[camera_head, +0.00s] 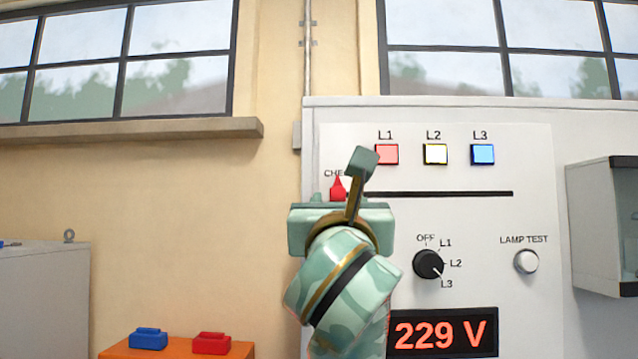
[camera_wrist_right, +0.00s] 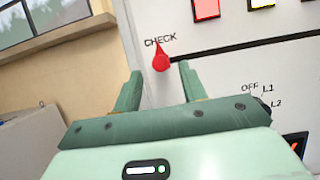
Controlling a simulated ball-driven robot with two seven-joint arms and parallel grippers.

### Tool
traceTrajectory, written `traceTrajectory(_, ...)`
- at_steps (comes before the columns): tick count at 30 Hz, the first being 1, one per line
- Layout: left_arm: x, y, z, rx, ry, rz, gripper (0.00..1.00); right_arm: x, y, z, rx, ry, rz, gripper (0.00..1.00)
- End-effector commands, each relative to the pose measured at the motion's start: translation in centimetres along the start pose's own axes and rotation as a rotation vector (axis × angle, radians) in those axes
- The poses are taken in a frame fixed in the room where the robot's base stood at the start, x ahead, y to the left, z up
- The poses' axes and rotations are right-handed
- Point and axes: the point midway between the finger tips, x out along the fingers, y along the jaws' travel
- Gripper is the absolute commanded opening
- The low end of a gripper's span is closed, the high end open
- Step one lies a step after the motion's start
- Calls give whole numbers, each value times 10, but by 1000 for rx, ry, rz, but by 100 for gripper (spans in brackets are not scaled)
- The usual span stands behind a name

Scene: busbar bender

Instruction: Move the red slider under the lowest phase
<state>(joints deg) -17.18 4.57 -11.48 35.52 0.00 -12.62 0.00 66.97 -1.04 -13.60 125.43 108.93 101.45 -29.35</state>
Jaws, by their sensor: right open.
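The red slider (camera_head: 338,190) sits at the left end of a black slot (camera_head: 440,194) in the grey panel, by the CHECK label. The L1 red (camera_head: 387,154), L2 yellow (camera_head: 435,154) and L3 blue (camera_head: 482,154) squares are in a row above the slot. My right gripper (camera_head: 342,187) is open in front of the slider. In the right wrist view the slider (camera_wrist_right: 161,62) shows between and just beyond the two fingertips; contact cannot be told. A display (camera_head: 442,333) reads 229 V. My left gripper is not in view.
A black selector knob (camera_head: 428,264), its white mark toward L3, and a LAMP TEST button (camera_head: 526,261) are below the slot. A grey box (camera_head: 600,225) juts out at the right. Blue (camera_head: 148,338) and red (camera_head: 211,343) blocks lie on an orange surface at lower left.

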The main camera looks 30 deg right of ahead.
Motion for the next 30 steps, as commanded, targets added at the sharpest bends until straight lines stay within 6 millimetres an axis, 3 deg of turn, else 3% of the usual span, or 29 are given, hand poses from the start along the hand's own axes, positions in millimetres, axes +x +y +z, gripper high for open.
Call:
traceTrajectory(6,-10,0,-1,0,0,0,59,26,0,0,-1,1,-1,42)
traceTrajectory(16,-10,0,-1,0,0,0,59,29,0,-1,0,0,-1,42)
traceTrajectory(21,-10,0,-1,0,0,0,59,29,0,-1,0,0,-1,0)
traceTrajectory(26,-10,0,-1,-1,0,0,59,29,-3,-1,1,0,-1,0)
traceTrajectory(30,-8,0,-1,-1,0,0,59,29,-29,-1,4,0,-5,0)
